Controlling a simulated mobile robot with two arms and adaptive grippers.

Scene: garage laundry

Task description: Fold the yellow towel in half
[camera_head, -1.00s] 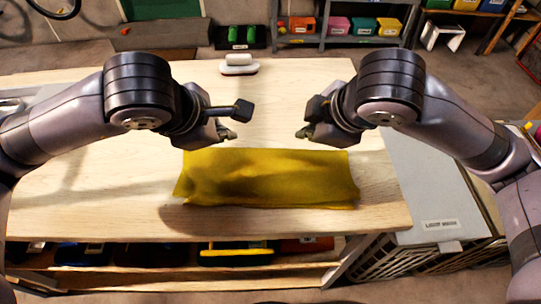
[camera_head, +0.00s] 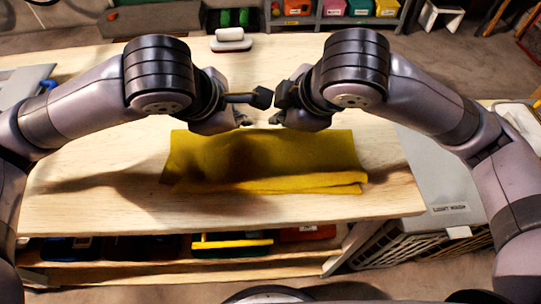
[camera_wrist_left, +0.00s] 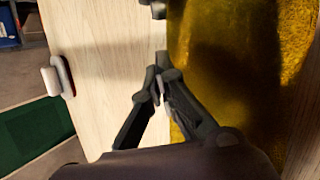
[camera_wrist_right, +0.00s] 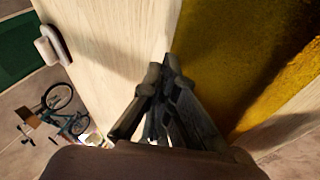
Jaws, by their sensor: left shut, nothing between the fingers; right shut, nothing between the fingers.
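The yellow towel (camera_head: 265,160) lies on the wooden table as a wide, flat strip with layered edges along its near side, most visible at the near right corner. My left gripper (camera_head: 243,120) is shut and empty, just past the towel's far edge. My right gripper (camera_head: 277,119) is shut and empty beside it, also at the far edge. In the left wrist view the shut fingers (camera_wrist_left: 158,82) are beside the towel (camera_wrist_left: 235,70). In the right wrist view the shut fingers (camera_wrist_right: 163,75) are close to the towel's edge (camera_wrist_right: 220,60). Contact with the cloth cannot be told.
The wooden table (camera_head: 100,195) is bare around the towel. A white and dark brush-like item (camera_head: 230,38) stands at the table's far edge. A grey-lidded hamper (camera_head: 440,185) stands at the right. Shelves with colored bins (camera_head: 335,10) are behind.

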